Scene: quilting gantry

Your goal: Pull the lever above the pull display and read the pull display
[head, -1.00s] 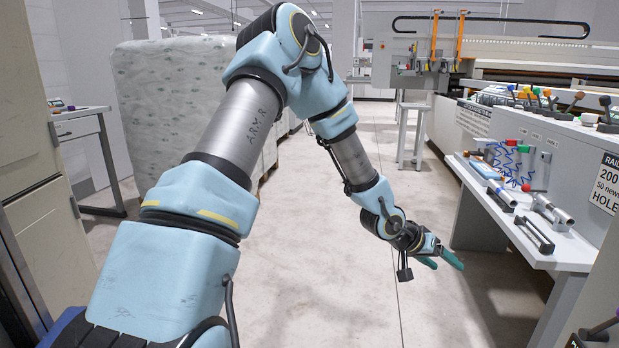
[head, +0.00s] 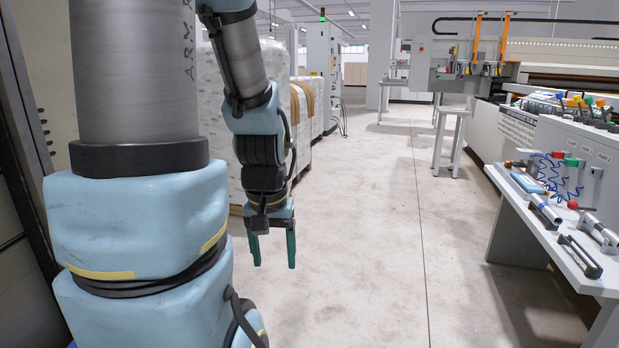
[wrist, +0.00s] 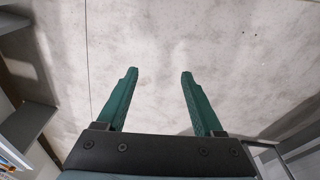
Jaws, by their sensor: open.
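My gripper (head: 272,262) hangs pointing down over the bare floor, left of the middle in the head view. Its two green fingers are apart with nothing between them, and the wrist view shows the open fingers (wrist: 158,75) above empty concrete. Several coloured-knob levers (head: 585,103) stand on the sloped console top at the right in the head view, well away from my gripper. I cannot tell a pull display or which lever sits above one.
A workbench (head: 535,222) at the right holds tools, blue coiled hose and a blue box. A small grey stand (head: 459,114) stands farther back. Wrapped pallets (head: 303,110) stand behind my arm. The middle aisle floor is clear.

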